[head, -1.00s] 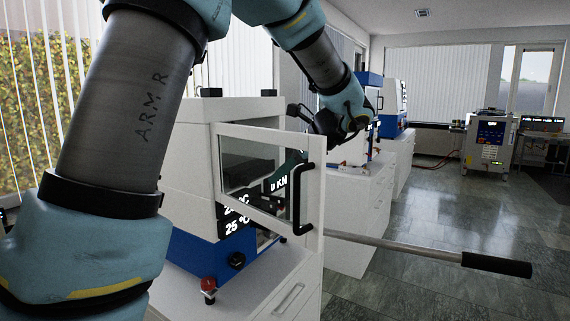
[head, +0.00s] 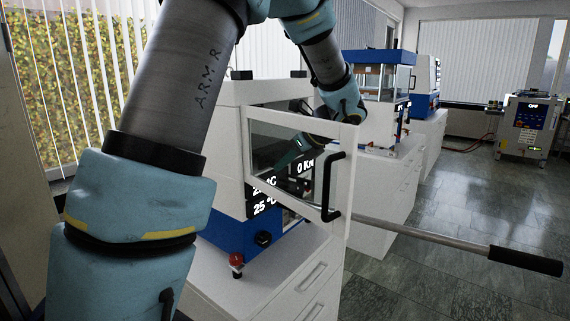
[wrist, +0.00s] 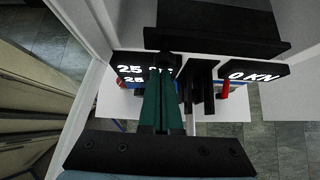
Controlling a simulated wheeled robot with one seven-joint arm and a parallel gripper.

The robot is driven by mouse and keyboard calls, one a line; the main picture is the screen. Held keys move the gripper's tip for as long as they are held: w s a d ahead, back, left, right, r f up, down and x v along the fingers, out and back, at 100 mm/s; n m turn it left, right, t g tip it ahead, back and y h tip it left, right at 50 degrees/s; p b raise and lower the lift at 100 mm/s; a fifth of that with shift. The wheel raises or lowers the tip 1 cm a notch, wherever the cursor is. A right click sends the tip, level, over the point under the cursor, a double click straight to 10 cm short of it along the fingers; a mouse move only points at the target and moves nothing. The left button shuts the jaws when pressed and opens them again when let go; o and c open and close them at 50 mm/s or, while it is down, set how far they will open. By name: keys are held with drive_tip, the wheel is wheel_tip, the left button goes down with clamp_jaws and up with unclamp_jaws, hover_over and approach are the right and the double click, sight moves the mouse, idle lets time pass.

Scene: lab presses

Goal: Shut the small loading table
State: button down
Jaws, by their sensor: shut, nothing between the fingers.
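The white press (head: 232,110) stands on a blue base with its white-framed glass door (head: 352,185) swung open towards me. My gripper (head: 283,160) shows through the door glass, in front of the press opening. In the wrist view its green fingers (wrist: 162,78) are together and empty, with the tips over the temperature display (wrist: 145,68). A thick black plate (wrist: 215,38) lies just beyond and to the right of the fingers. I cannot tell which part is the small loading table, or how far out it is; the door and my arm hide much of the opening.
The black door handle (head: 331,188) and a long lever with a black grip (head: 525,260) stick out to the right. A red knob (head: 236,260) stands at the base front. Another press (head: 380,75) is behind. The floor at right is clear.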

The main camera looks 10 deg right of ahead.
drive_tip(key=w+a+p, duration=0.1)
drive_tip(key=w+a, duration=0.5)
drive_tip(key=shift+w, duration=0.1)
drive_tip(key=shift+r, duration=0.1)
